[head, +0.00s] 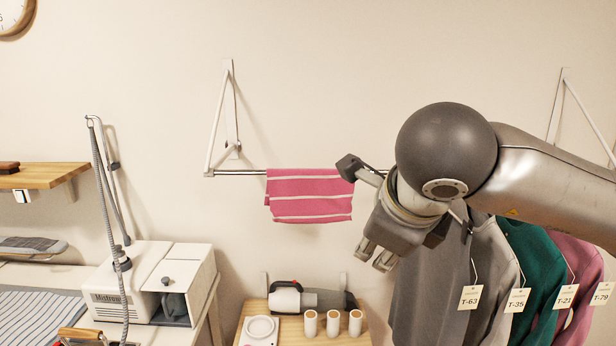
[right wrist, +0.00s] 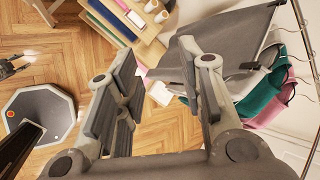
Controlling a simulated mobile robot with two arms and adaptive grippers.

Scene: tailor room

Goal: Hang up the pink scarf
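The pink scarf (head: 310,196) with pale stripes hangs folded over a metal rail (head: 235,172) on the wall in the head view. It hangs fairly flat, its lower edge free. My right gripper (head: 362,212) is just right of the scarf, in front of the rail. One finger tip comes close to the scarf's upper right corner in the picture; I cannot tell whether they touch. In the right wrist view its fingers (right wrist: 158,85) are apart with nothing held between them. A small dark shape at that view's left edge looks like my left gripper (right wrist: 14,67); its opening is unclear.
Right of my gripper, tagged garments hang close together: grey ones, a green one (head: 540,270) and a pink one (head: 581,280). Below, a small wooden table (head: 256,308) holds a handheld vacuum (head: 310,299) and several thread spools. A white steamer machine (head: 150,285) stands lower left.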

